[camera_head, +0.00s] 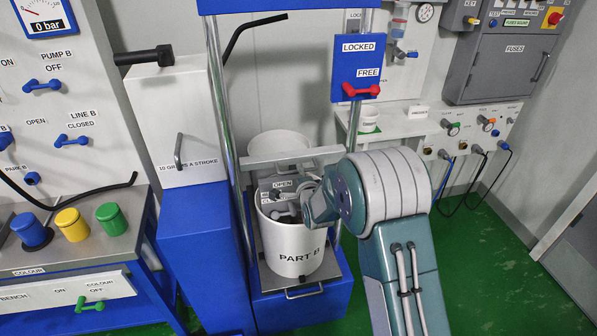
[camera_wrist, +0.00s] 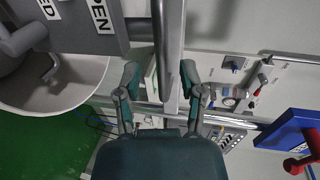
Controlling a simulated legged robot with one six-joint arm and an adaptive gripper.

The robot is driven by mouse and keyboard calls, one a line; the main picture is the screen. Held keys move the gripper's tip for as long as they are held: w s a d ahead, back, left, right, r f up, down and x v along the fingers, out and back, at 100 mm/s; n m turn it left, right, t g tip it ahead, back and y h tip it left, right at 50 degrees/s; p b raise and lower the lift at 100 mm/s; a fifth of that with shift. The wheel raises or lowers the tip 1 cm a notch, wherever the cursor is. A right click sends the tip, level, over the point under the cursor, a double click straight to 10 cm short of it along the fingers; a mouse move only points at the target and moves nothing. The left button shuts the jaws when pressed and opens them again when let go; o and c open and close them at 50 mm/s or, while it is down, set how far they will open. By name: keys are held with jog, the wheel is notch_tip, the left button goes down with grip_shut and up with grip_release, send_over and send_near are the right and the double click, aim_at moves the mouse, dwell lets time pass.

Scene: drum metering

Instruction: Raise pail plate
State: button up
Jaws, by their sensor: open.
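The white pail labelled PART B (camera_head: 300,262) stands on a metal base plate (camera_head: 335,276) in a blue two-post frame. A pale crossbar (camera_head: 292,157) spans the posts above the pail. In the wrist view, my gripper (camera_wrist: 160,78) is open, with a metal bar (camera_wrist: 168,35) showing between its fingers; I cannot tell whether they touch it. A blue LOCKED/FREE panel (camera_head: 352,68) carries a red lever (camera_head: 361,91) pointing right, beside FREE.
A white box labelled 10 grams a stroke (camera_head: 190,120) stands left of the frame. A lever panel (camera_head: 80,90) and coloured pots (camera_head: 70,224) are farther left. A wall shelf (camera_head: 455,135) with knobs and cables is at right. Green floor (camera_head: 480,260) is open at right.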

jog(key=shift+w+f, duration=0.2)
jog(key=shift+w, duration=1.05)
jog(key=shift+a, duration=0.2)
grip_shut()
notch_tip(320, 180, up, 36)
jog(key=shift+r, duration=0.15)
grip_release()
